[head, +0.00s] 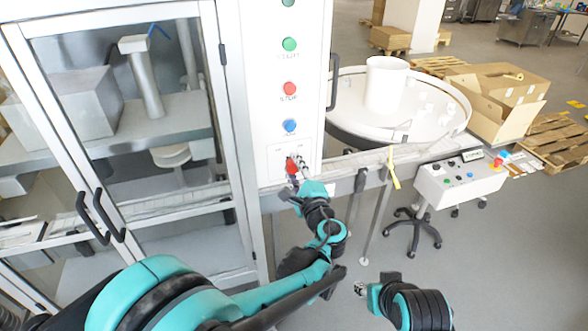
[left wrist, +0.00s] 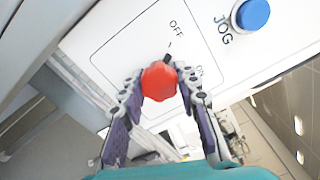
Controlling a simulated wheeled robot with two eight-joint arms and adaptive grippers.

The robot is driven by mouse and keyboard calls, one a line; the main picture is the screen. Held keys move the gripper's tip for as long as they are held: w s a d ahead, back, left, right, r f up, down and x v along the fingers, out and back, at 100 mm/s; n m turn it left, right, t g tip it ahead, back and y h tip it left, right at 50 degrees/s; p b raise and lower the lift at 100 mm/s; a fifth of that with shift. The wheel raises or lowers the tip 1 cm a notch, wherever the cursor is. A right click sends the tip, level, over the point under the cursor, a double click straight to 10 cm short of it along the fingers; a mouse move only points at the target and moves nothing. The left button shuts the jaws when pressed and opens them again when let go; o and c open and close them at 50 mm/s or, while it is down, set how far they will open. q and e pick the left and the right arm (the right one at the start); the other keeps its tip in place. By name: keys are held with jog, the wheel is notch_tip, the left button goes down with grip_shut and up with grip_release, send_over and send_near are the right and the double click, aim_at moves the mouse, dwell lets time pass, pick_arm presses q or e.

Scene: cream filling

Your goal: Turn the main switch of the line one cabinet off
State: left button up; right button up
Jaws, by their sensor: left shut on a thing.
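The white line cabinet (head: 274,75) carries a column of green, red and blue buttons. The red main switch (head: 292,166) is at its lower end. My left gripper (head: 298,166) is at this switch. In the left wrist view the red knob (left wrist: 159,82) sits between the two fingers of my left gripper (left wrist: 160,88), which are shut on it. A dark pointer above the knob points up towards the printed OFF label (left wrist: 176,29); the ON label is to the right, partly hidden by a finger. My right gripper (head: 360,289) is low, away from the cabinet; its fingers are too small to read.
The blue JOG button (left wrist: 253,14) is close above right of the switch. Glass doors with dark handles (head: 95,217) stand left. A round table (head: 440,110) with a white container, a control box (head: 460,182) and cardboard boxes (head: 500,90) stand right.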

pick_arm(q)
jog(key=shift+n, duration=0.6)
jog(key=o, duration=1.2)
jog(key=v, duration=0.7)
jog(key=shift+s, duration=0.2)
